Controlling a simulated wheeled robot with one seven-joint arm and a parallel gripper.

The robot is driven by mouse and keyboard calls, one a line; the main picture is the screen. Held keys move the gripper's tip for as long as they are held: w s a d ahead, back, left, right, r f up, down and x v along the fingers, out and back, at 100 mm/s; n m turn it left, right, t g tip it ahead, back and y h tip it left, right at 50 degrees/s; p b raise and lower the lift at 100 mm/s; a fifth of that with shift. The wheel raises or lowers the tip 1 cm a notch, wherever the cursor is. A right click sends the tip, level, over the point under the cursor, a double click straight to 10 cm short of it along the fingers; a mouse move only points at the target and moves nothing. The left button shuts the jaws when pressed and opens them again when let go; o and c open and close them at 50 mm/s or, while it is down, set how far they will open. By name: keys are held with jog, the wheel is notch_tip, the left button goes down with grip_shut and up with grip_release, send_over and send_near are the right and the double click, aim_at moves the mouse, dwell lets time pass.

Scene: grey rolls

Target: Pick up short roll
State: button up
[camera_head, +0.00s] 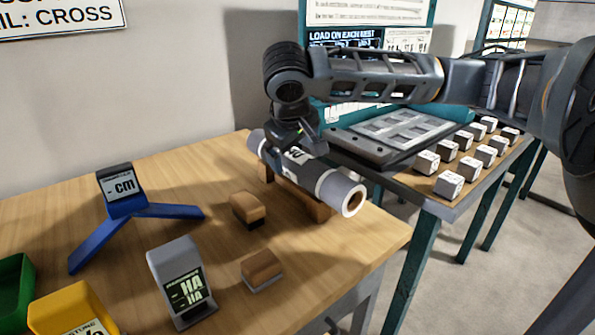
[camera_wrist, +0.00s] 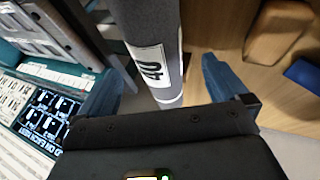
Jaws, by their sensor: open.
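A grey roll (camera_head: 330,182) with pale bands, a white label and a hollow end rests on a wooden cradle (camera_head: 302,200) near the right edge of the wooden table. It is the only roll I can make out. My gripper (camera_head: 294,143) is over the far half of the roll, pointing down. In the wrist view the roll (camera_wrist: 152,35) runs between the two blue fingers of my gripper (camera_wrist: 160,82), with its label facing up. The fingers are apart, with visible room on both sides of the roll. The fingertips are partly hidden in the head view.
Brush-like wooden blocks (camera_head: 248,207), a blue-footed display stand (camera_head: 121,196), a grey display box (camera_head: 180,280) and a yellow bin (camera_head: 75,308) share the wooden table. A second table at right holds a grey panel (camera_head: 385,130) and several white-topped cubes (camera_head: 449,184).

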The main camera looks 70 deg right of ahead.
jog(key=shift+x, duration=3.9)
jog(key=shift+s+d+r, duration=0.1)
jog(key=shift+s+d, duration=0.05)
jog(key=shift+d, duration=0.05)
jog(key=shift+c, duration=0.5)
jog(key=c, duration=1.1)
